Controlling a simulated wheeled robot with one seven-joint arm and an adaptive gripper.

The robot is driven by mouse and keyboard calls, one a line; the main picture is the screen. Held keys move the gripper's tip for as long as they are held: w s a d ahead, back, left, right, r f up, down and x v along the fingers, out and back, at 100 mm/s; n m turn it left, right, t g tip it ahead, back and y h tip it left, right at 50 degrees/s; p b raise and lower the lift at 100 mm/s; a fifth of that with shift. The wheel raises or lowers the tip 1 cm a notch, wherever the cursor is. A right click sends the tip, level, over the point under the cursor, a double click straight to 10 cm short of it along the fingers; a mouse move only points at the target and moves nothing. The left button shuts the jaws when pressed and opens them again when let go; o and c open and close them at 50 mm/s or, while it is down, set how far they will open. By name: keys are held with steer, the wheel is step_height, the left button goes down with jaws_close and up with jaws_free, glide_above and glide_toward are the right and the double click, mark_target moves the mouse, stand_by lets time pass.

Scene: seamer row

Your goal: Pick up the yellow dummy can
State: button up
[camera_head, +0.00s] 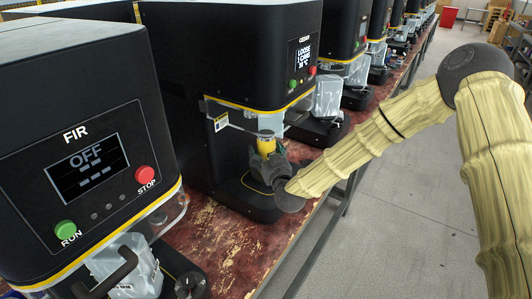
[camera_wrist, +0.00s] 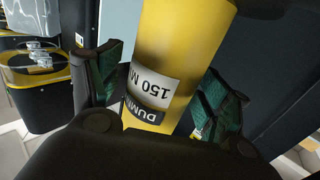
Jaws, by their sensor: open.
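The yellow dummy can (camera_head: 266,146) is upright inside the second seamer (camera_head: 235,60), above its black base. In the wrist view the can (camera_wrist: 185,45) fills the middle, with a white label reading "150 M" and a dark "DUMM" band, upside down. My gripper (camera_head: 264,162) reaches into the machine at the can. In the wrist view its green-padded fingers stand on either side of the can, with my gripper (camera_wrist: 160,88) open around it. A gap shows on the left; contact on the right is hard to tell. The can's underside is hidden.
The nearest seamer (camera_head: 80,130), marked FIR, shows "OFF" with RUN and STOP buttons. More black seamers line the worn red bench (camera_head: 222,245). A clear guard (camera_head: 228,118) is beside the can. The grey aisle floor (camera_head: 400,200) on the right is free.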

steer(key=c, duration=1.2)
steer(key=shift+c, duration=0.2)
steer(key=shift+r, duration=0.15)
